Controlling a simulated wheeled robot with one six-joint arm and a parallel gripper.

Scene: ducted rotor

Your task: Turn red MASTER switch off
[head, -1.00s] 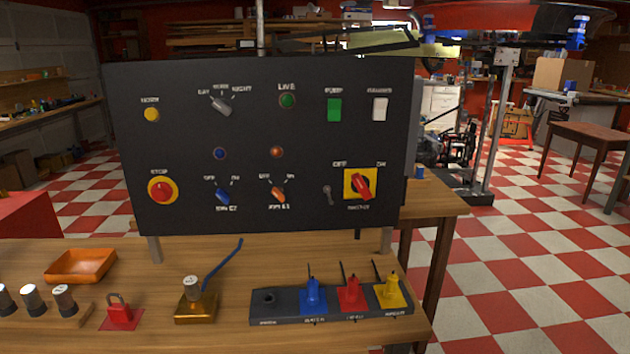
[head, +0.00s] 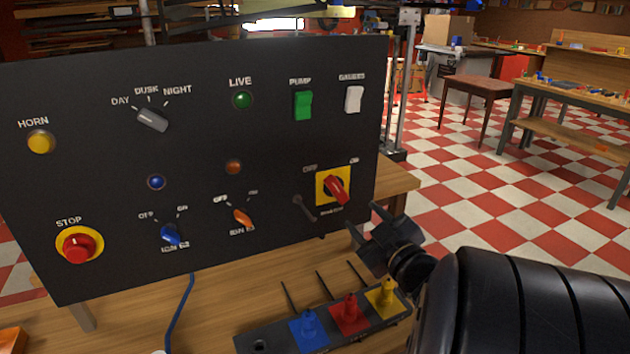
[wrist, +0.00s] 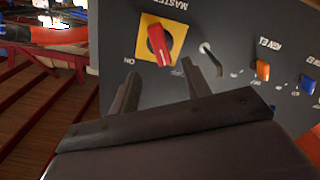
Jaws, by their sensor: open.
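The MASTER switch is a red knob (head: 336,190) on a yellow square plate (head: 322,200), low on the right of the black panel. OFF is marked at its upper left and ON at its upper right. The red handle slants from upper left to lower right; I cannot tell which end is the pointer. In the wrist view the knob (wrist: 158,45) appears upside down, beyond the fingertips. My gripper (head: 363,217) is open and empty, just right of and below the switch in the head view, apart from it. Its two fingers (wrist: 160,82) point towards the panel.
A grey key-like piece (head: 305,207) hangs left of the switch. The orange IGN switch (head: 243,217) is further left. Open floor lies right of the panel.

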